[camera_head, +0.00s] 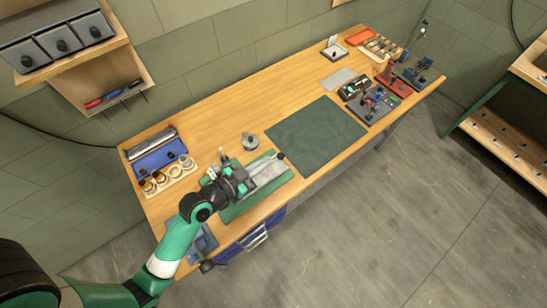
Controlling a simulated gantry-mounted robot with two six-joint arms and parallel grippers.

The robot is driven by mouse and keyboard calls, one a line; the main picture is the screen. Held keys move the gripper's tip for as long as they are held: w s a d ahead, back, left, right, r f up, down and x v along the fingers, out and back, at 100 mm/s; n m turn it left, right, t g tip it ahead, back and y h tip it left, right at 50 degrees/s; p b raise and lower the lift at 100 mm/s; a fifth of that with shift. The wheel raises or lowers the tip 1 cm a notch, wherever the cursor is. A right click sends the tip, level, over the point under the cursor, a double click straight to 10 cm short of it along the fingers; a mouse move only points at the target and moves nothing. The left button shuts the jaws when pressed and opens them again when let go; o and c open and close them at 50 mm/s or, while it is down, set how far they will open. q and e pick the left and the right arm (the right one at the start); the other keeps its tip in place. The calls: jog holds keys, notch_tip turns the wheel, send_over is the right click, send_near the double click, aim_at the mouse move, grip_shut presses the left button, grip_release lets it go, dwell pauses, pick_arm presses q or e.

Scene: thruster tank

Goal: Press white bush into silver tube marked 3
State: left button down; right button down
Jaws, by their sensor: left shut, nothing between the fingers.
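My left gripper (243,186) is shut and empty, over a grey and silver fixture (266,172) on a green base (235,212). My gripper and wrist hide part of that fixture. A long silver tube-like part (152,142) lies at the back left by a blue tray (160,158). Several small rings, some pale and some brownish, sit in a wooden holder (171,180) in front of it. I cannot tell which ring is the white bush. No mark 3 is readable, so I cannot tell which tube bears it. My right gripper is not in view.
A small grey round part (250,142) stands behind the fixture. A dark green mat (316,135) lies bare mid-bench. Tools and fixtures, including a red stand (392,82), crowd the right end. A shelf with grey bins (55,42) hangs at the upper left.

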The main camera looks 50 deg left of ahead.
aim_at(279, 158)
pick_arm(q)
jog(key=w+f+b, duration=0.1)
jog(key=w+f, duration=0.3)
jog(key=shift+w+a+f, duration=0.2)
jog(key=shift+w+a, duration=0.05)
jog(key=shift+a, duration=0.2)
jog(key=shift+w+f+b, duration=0.1)
jog(key=shift+f+b, duration=0.7)
jog(key=shift+b, duration=0.2)
jog(key=shift+r, duration=0.1)
jog(key=s+d+r+p, duration=0.1)
jog(key=s+r+p, duration=0.2)
jog(key=s+r, duration=0.4)
jog(key=v, duration=0.4)
jog(key=shift+f, duration=0.3)
